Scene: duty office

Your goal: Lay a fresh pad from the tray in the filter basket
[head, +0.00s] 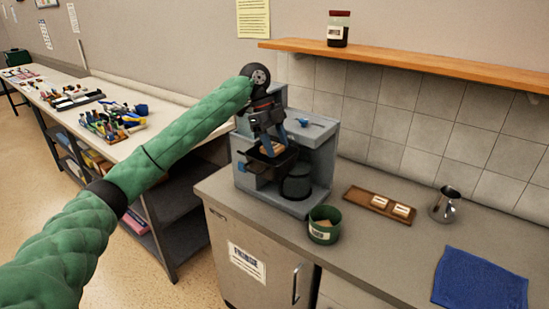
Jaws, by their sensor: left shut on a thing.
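My left gripper (269,142) reaches down over the black filter basket (262,164) at the front of the grey coffee machine (318,148). It is shut on a tan pad (271,149), which is at the basket's opening. I cannot tell whether the pad touches the basket floor. The wooden tray (361,197) lies on the counter right of the machine, with two pale pads (401,211) on it. My right gripper is not in view.
A green tub (323,236) with something tan inside stands before the machine. A steel jug (445,205) and a blue cloth (480,282) are to the right. A shelf (420,66) with a dark-lidded jar (338,29) runs above. Counter between tub and cloth is clear.

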